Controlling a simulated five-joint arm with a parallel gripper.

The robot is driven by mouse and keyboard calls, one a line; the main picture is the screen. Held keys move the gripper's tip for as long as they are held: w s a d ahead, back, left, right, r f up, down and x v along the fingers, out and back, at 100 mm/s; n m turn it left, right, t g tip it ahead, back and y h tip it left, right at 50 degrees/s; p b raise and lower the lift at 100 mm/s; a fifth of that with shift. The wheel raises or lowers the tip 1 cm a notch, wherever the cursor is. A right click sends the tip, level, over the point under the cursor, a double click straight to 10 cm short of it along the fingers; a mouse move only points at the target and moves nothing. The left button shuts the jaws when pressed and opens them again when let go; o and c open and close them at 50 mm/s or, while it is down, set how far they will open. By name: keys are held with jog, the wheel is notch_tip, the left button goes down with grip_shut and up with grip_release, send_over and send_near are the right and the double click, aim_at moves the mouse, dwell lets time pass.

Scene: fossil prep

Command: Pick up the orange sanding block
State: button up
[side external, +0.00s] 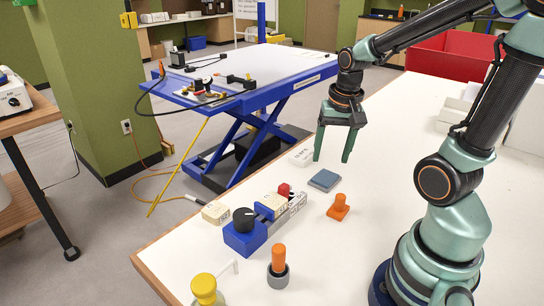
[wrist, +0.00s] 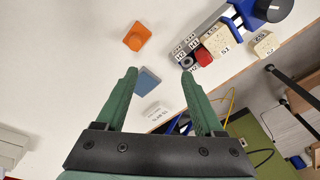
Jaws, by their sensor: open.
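The orange sanding block (side external: 339,208) lies on the white table, a flat base with a raised grip on top. In the wrist view the orange block (wrist: 137,37) is beyond the fingertips, a little left of the gap between them. My gripper (side external: 332,158) is open and empty, raised above the table and farther back than the block in the side view. Its two green fingers also show in the wrist view (wrist: 159,72), with nothing between their tips touching them.
A blue-grey pad (side external: 324,180) lies behind the orange block, and a white labelled block (side external: 302,156) behind that. A blue vise (side external: 245,234) with labelled blocks and a red piece (side external: 284,190) stands left. A grey cup (side external: 278,276) holds an orange cylinder (side external: 279,257). Table right of the block is clear.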

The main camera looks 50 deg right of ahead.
aim_at(341, 196)
jog(key=d+f+m, duration=0.1)
jog(key=s+d+f+m+g, duration=0.1)
jog(key=s+d+f+m, duration=0.1)
jog(key=f+m, duration=0.1)
jog(key=shift+d+y, duration=0.3)
notch_tip(341, 196, down, 6)
jog(key=shift+s+f, duration=0.1)
jog(key=shift+f, duration=0.1)
jog(key=f, duration=0.3)
jog(key=shift+s+a+f, duration=0.1)
jog(key=shift+s+f, duration=0.15)
jog(key=shift+f, duration=0.8)
grip_shut()
